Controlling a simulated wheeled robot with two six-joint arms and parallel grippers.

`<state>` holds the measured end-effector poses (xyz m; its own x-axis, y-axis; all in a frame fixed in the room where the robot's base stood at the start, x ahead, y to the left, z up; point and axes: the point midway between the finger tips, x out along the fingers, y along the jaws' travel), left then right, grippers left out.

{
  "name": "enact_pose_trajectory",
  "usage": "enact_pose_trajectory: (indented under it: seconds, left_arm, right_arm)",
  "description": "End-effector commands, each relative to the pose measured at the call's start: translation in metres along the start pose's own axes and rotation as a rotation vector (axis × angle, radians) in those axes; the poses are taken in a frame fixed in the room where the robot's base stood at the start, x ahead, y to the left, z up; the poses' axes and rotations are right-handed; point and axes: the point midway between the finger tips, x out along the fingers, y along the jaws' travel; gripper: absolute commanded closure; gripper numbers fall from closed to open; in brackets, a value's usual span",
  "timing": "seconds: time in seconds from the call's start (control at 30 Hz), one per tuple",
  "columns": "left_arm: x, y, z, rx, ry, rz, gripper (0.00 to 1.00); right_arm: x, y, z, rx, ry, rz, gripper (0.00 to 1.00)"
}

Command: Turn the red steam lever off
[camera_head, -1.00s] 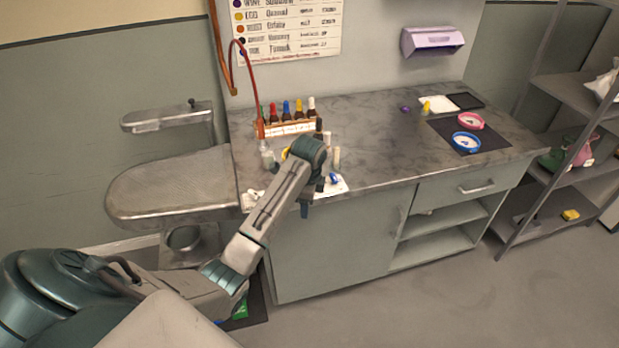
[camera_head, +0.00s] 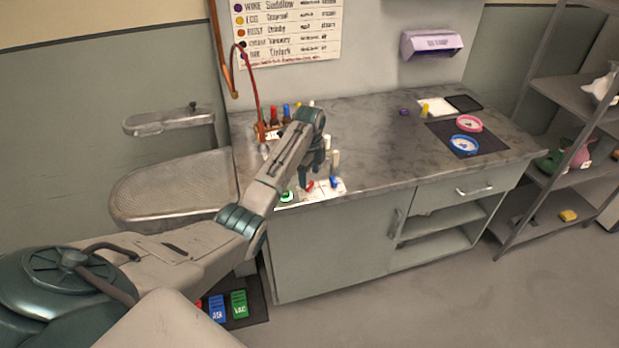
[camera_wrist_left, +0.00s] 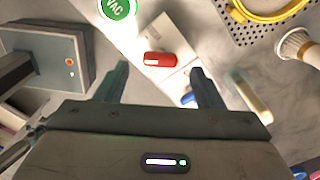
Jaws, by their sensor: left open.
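The red steam lever (camera_head: 309,185) sits on a white panel at the front left of the counter. In the left wrist view the red lever (camera_wrist_left: 160,59) lies between and just beyond my fingertips, apart from both. My left gripper (camera_head: 311,174) is open and empty above the panel, and its two fingers also show in the left wrist view (camera_wrist_left: 158,76). Which way the lever is set is hard to tell. My right gripper is not in view.
A blue lever (camera_head: 335,182) is close on the right, and a green VAC button (camera_head: 287,196) on the left. Upright bottles (camera_head: 286,113) stand behind my gripper. An ironing board (camera_head: 170,190) is at the left. The counter's middle (camera_head: 375,140) is clear.

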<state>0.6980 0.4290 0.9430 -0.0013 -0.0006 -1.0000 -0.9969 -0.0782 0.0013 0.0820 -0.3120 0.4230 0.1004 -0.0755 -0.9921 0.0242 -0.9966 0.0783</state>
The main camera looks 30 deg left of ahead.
Motion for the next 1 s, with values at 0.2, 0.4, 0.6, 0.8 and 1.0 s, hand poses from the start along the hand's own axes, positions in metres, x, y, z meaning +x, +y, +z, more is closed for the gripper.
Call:
enact_pose_trajectory:
  seconds: [0.2,0.4,0.6,0.8,1.0]
  left_arm:
    - [0.026,0.0,-0.001,0.001,0.0,0.001,0.38]
    - [0.032,0.0,0.0,0.001,-0.001,-0.001,0.38]
    - [0.032,0.0,0.0,0.0,0.0,-0.001,0.44]
    - [0.032,0.0,0.0,0.0,0.0,-0.001,0.83]
    - [0.032,0.0,0.0,-0.009,0.0,-0.001,0.83]
  right_arm:
    - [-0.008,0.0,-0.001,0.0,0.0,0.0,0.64]
    - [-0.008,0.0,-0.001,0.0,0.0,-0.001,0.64]
    - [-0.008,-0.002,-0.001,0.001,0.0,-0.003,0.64]
    - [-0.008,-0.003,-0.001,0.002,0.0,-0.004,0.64]
    - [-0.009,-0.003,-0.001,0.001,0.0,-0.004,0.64]
